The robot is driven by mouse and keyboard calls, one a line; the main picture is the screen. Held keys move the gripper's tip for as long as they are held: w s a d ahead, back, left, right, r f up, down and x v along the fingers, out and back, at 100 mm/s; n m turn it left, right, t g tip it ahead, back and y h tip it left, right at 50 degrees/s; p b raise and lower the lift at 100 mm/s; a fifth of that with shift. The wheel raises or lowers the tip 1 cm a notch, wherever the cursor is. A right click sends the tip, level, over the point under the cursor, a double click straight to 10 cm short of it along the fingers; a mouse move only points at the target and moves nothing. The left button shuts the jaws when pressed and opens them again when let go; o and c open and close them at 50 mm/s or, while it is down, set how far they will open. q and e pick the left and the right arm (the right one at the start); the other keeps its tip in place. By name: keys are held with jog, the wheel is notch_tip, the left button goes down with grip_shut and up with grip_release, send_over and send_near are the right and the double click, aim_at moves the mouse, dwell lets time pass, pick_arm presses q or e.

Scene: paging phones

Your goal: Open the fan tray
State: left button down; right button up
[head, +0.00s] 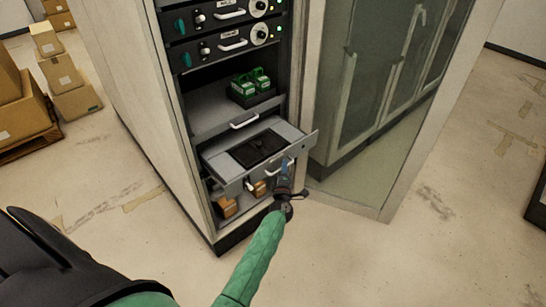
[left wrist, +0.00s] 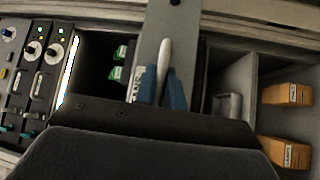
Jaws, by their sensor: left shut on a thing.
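The fan tray (head: 306,146) is a grey drawer low in the rack. It stands partly out, and a flat black item (head: 258,148) lies inside it. Its white handle (left wrist: 164,56) is on the front panel. My left gripper (head: 287,168) is at this front, with its blue fingertips (left wrist: 161,92) shut on the handle in the left wrist view. The fingers and wrist hide part of the handle and front in the head view. My right gripper is in neither view.
A shelf with green boxes (head: 250,86) and a white handle (head: 244,121) is above the tray. Brown boxes (head: 224,205) sit below it. The open glass door (head: 380,100) stands close on the right. Cartons (head: 68,85) are at the left; the floor in front is clear.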

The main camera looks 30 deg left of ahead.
pick_arm(q)
jog(key=shift+s+d, duration=0.3)
jog(key=shift+d, duration=0.4)
jog(key=shift+s+d, duration=0.25)
jog(key=shift+d, duration=0.4)
jog(key=shift+s+d, duration=0.3)
jog(key=shift+d, duration=0.4)
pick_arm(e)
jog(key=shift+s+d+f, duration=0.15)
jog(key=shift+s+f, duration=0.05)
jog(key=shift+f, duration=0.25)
pick_arm(q)
jog(key=c, duration=1.5)
grip_release()
jog(key=shift+s, duration=0.1)
